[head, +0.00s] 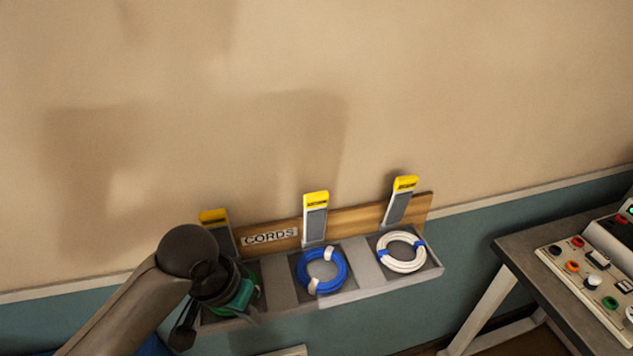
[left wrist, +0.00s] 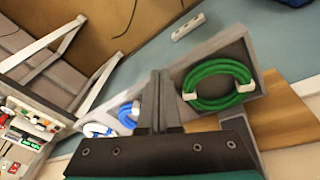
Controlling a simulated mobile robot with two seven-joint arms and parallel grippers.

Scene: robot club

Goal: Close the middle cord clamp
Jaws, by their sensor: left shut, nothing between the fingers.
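The middle cord clamp (head: 315,218) has a grey arm and a yellow tip and stands up, open, behind a blue cord coil (head: 320,271) in the middle bay. My left gripper (head: 250,316) is at the left bay of the cord rack, left of the middle clamp and apart from it. The left wrist view shows its fingers (left wrist: 158,78) together and empty, in front of the rack between the green and blue coils. That view shows the green coil (left wrist: 216,84) clearly and only part of the blue coil (left wrist: 128,113). My right gripper is not in view.
The left clamp (head: 215,218) and right clamp (head: 402,200) also stand up. A white coil (head: 402,251) lies in the right bay. A table (head: 513,252) with a control panel stands at the right. The wall above is clear.

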